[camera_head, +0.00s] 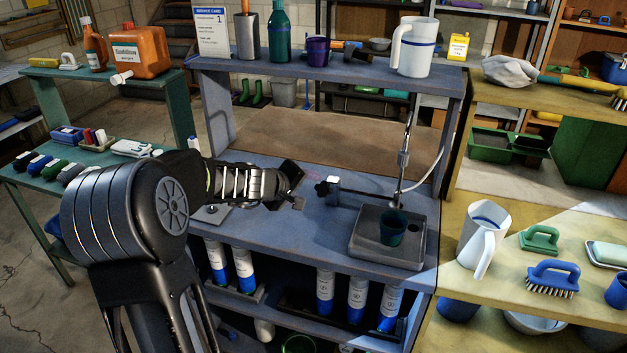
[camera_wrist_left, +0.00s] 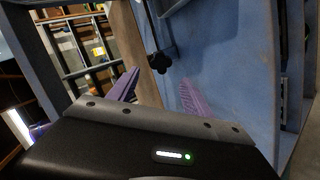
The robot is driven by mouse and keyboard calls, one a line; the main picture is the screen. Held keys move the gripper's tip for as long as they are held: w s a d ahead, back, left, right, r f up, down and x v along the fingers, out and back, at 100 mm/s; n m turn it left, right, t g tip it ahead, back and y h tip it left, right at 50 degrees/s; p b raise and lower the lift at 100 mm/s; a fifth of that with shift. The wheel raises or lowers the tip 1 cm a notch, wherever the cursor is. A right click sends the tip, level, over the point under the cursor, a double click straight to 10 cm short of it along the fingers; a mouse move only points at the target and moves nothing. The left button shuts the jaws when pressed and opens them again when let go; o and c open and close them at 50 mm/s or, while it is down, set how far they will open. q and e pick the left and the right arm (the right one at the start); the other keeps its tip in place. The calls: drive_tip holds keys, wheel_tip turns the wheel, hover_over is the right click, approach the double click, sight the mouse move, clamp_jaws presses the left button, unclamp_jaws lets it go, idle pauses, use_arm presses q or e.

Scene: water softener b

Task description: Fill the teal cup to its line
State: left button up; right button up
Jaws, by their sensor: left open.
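The teal cup (camera_head: 392,228) stands upright on the grey drip tray (camera_head: 364,252) at the right of the blue bench, under the thin metal spout (camera_head: 404,150). I cannot see a line or any liquid in it. A black valve handle on a rod (camera_head: 323,189) lies left of the tray; a black knob (camera_wrist_left: 159,63) also shows in the left wrist view. My left gripper (camera_head: 296,185) is open and empty above the bench, just left of that handle and well left of the cup. My right gripper is in neither view.
The blue bench (camera_head: 285,240) has an upper shelf with a white pitcher (camera_head: 413,48), a green bottle (camera_head: 279,35) and a purple cup (camera_head: 318,50). Several blue-and-white cartridges (camera_head: 325,290) stand below. A yellow table (camera_head: 485,290) with another pitcher (camera_head: 484,235) adjoins at the right.

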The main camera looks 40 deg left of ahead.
sight(322, 189)
use_arm(q)
drive_tip(key=shift+w+f, duration=0.1)
drive_tip(key=shift+f, duration=0.05)
drive_tip(key=shift+w+f, duration=0.4)
drive_tip(key=shift+w, duration=0.05)
drive_tip(key=x, duration=0.7)
drive_tip(key=shift+w+f+b, duration=0.15)
drive_tip(key=shift+w+b, duration=0.15)
drive_tip(key=shift+b, duration=0.05)
drive_tip(key=shift+s, duration=0.1)
drive_tip(key=c, duration=0.8)
